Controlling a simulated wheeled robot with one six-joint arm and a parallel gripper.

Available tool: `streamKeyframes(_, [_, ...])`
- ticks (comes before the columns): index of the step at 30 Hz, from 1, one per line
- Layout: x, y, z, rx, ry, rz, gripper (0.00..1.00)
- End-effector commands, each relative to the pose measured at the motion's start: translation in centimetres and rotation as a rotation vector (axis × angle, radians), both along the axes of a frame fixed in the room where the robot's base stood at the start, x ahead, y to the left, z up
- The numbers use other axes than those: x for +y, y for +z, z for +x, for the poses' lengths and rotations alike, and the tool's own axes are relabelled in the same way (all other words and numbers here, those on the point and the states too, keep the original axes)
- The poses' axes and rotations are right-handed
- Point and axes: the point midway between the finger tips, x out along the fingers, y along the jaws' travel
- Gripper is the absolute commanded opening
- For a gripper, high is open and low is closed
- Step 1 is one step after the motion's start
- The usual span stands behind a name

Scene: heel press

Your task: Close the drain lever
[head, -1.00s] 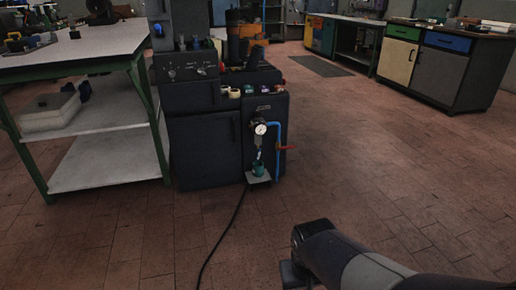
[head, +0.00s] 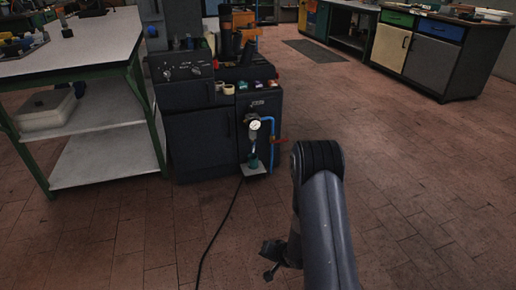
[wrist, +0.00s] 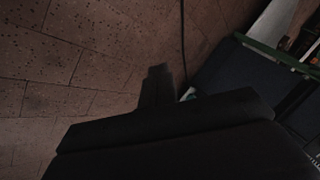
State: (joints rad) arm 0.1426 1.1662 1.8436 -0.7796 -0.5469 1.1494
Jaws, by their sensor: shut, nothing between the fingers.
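A red lever (head: 279,141) sticks out sideways at the blue pipe (head: 270,128) on the right front of the dark machine cabinet (head: 205,145). It appears roughly level. A round white gauge (head: 254,124) and a small green bowl (head: 253,161) are just left of the pipe. My gripper (head: 268,274) is low in the head view, in front of the cabinet and well apart from the lever. Its fingers (wrist: 158,72) appear together and empty in the wrist view, pointing over the floor. I cannot make out the lever in the wrist view.
A black hose (head: 216,232) runs along the brick floor from the cabinet. A green-legged table (head: 95,45) stands left of the cabinet. A workbench (head: 425,62) is at the back right. The floor (head: 410,190) between is clear.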

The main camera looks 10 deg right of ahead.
Motion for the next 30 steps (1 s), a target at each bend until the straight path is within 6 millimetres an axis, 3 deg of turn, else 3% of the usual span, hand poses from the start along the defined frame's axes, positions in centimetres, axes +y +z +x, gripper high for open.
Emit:
streamKeyframes(3, [1.9, -2.3, -1.6, 0.026, -0.023, 0.157, 0.00])
streamKeyframes(9, [4.3, -4.7, -4.0, 0.063, -0.057, 0.365, 0.00])
streamKeyframes(15, [5.2, -5.4, -4.9, 0.080, -0.071, 0.444, 0.00])
streamKeyframes(30, [5.3, -5.4, -4.9, 0.079, -0.071, 0.446, 0.00])
